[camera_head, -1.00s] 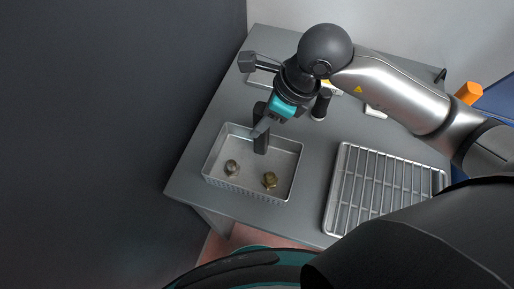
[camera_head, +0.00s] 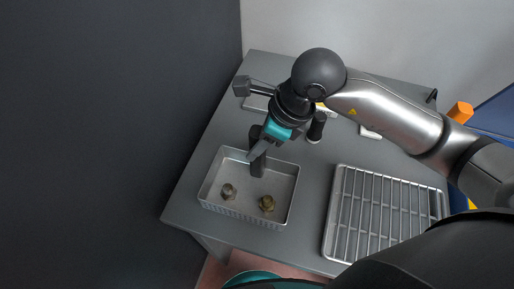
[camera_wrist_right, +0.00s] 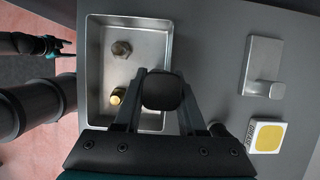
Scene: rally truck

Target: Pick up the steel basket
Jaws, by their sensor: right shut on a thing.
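The steel basket (camera_head: 219,210) is a shallow rectangular metal tray with a perforated wall, resting on the grey table. Two small brownish metal parts lie inside it, one at the left (camera_head: 228,191) and one nearer the middle (camera_head: 267,203).
A wire rack on a tray (camera_head: 333,215) lies on the table right of the basket, with a gap between. A black cylinder (camera_head: 316,128) stands behind the basket. A metal block (camera_wrist_right: 263,65) and a yellow-and-white item (camera_wrist_right: 267,136) show in the wrist view. A dark wall (camera_head: 100,130) rises at the left.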

